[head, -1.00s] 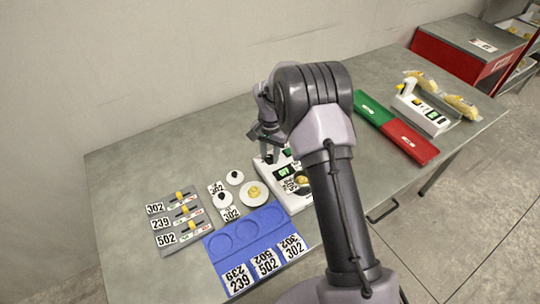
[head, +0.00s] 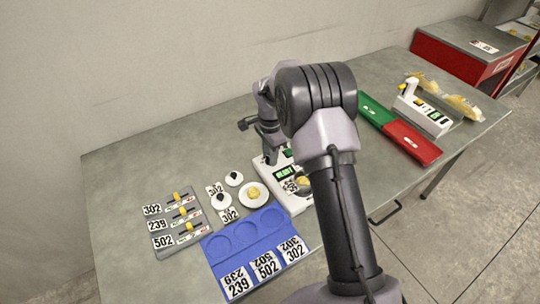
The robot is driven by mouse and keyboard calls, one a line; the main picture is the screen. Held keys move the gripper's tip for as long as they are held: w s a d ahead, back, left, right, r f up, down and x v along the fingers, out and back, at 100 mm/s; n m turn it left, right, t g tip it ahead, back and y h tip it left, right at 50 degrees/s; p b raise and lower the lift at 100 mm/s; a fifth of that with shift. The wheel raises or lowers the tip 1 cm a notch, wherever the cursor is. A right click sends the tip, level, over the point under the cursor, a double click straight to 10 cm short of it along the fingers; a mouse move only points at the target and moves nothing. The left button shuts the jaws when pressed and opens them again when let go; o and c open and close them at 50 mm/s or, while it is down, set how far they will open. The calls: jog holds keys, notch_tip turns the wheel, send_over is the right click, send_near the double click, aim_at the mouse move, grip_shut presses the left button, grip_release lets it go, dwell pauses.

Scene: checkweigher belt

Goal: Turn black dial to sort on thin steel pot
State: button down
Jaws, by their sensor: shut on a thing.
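The white weighing device (head: 298,203) stands on the grey table, partly hidden behind my arm, with a lit green display (head: 285,173). My gripper (head: 271,158) points down at the device's back left corner. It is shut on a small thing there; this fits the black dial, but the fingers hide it. I cannot make out a thin steel pot. A larger white dish (head: 266,200) bears a yellow item (head: 253,192).
A blue tray (head: 216,249) with round recesses and number cards lies in front. A grey panel (head: 160,195) with three yellow sliders is at left. Green (head: 375,111) and red (head: 413,143) trays and a second white device (head: 424,117) are at right. The back left table is clear.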

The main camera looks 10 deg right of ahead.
dwell(0.4)
jog(key=c, duration=1.1)
grip_release()
notch_tip(320, 180, up, 18)
jog(key=p, duration=0.5)
jog(key=shift+f, duration=0.25)
